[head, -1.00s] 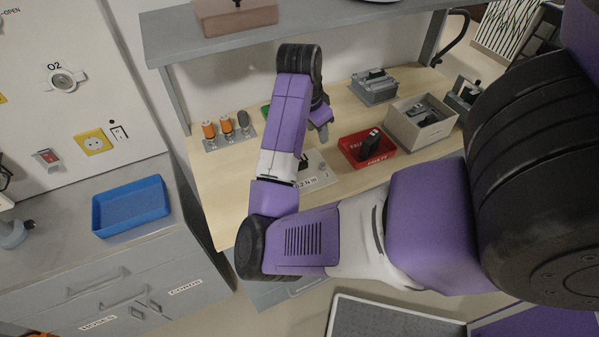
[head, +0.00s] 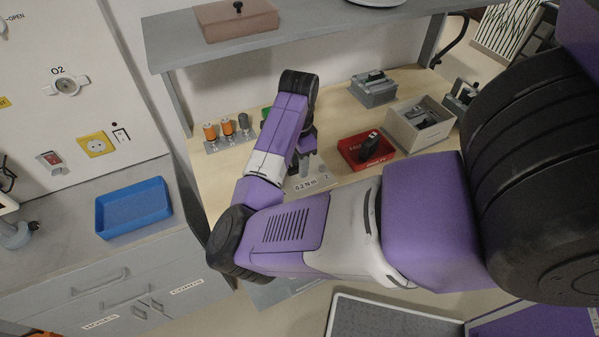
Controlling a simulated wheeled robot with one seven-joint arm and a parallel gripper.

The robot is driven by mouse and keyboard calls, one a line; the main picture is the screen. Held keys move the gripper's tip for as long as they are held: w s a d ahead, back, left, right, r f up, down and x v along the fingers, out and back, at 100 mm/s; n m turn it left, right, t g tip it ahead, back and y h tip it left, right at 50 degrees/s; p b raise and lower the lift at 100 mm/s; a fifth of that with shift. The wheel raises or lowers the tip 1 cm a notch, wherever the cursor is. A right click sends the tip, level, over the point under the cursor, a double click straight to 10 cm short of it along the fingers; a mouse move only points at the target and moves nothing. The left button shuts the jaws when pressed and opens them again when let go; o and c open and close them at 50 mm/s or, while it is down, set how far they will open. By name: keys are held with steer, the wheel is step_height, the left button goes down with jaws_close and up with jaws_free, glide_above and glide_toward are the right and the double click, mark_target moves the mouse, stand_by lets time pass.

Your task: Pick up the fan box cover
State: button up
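A pinkish-brown, box-shaped piece with a black knob, possibly the fan box cover (head: 236,21), rests on the grey shelf at the top of the head view. I cannot tell for sure that it is the cover. My gripper (head: 304,168) points down over the wooden bench below the shelf, near a grey plate marked "0.2 N m" (head: 325,180). It is well apart from the pinkish-brown piece. My arm hides part of the gripper, and its finger gap is not clear. I see nothing held in it.
The grey shelf (head: 330,30) overhangs the bench's back. On the bench are a red tray (head: 350,158) holding a black part, a beige bin (head: 405,137), a grey device (head: 373,92) and orange-topped parts (head: 210,133). A blue tray (head: 133,208) stands on the left counter.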

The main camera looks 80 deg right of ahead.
steer(key=shift+f, duration=0.25)
jaws_close()
steer(key=shift+r, duration=0.1)
